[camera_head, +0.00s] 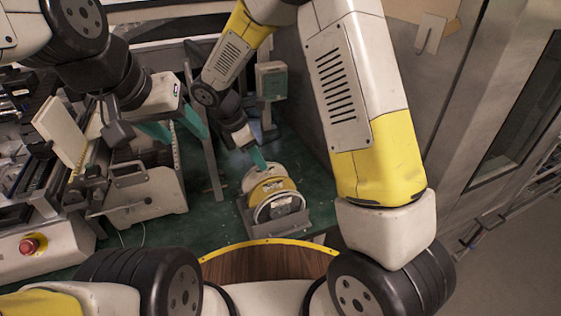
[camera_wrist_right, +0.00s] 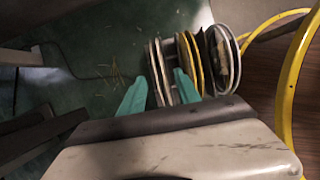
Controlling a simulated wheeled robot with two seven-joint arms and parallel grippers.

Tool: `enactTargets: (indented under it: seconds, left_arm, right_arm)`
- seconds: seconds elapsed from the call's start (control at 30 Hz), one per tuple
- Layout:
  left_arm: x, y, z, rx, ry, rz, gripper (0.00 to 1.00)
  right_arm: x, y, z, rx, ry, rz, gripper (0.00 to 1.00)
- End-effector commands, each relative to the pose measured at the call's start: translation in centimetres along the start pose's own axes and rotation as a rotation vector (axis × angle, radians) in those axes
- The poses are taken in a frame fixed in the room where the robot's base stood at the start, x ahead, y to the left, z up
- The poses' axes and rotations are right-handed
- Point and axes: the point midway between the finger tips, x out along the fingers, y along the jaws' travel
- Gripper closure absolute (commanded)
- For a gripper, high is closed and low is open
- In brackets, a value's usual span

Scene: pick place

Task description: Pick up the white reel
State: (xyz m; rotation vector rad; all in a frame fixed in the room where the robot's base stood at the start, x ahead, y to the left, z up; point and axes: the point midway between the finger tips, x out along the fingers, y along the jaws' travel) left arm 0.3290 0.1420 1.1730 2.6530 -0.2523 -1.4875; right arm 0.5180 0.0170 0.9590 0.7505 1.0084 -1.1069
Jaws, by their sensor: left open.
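The white reel (camera_head: 253,176) stands upright at the far end of a row of reels in a grey holder on the green surface. In the right wrist view the white reel (camera_wrist_right: 158,66) shows between the two teal fingertips of my right gripper (camera_wrist_right: 161,76). The fingers stand apart on either side of it, with a small gap at the left finger. In the head view my right gripper (camera_head: 257,157) is just above the reel, partly hidden. My left gripper (camera_head: 177,126) is open and empty, over the machine at the left.
A yellow reel (camera_head: 271,188) and a grey-rimmed reel (camera_head: 280,207) stand close beside the white one in the holder (camera_head: 292,224). A wooden round top with a yellow edge (camera_head: 270,262) is nearer me. A machine with a red button (camera_head: 29,245) is at left.

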Motion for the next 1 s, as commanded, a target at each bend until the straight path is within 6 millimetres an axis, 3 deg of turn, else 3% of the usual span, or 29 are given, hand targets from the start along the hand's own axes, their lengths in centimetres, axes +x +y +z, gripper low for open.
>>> enactTargets:
  seconds: [0.6,0.9,1.0]
  left_arm:
    - [0.0,0.0,0.0,0.000,0.000,0.000,0.47]
    - [0.0,0.0,0.0,0.000,0.000,0.000,0.47]
    - [0.0,0.0,0.0,0.000,0.000,0.000,0.47]
  right_arm:
    - [7.5,0.1,-0.2,-0.016,-0.005,-0.003,0.61]
    - [8.1,0.1,-0.2,-0.015,-0.004,-0.001,0.61]
    - [8.0,0.1,-0.2,-0.015,-0.004,-0.001,0.79]
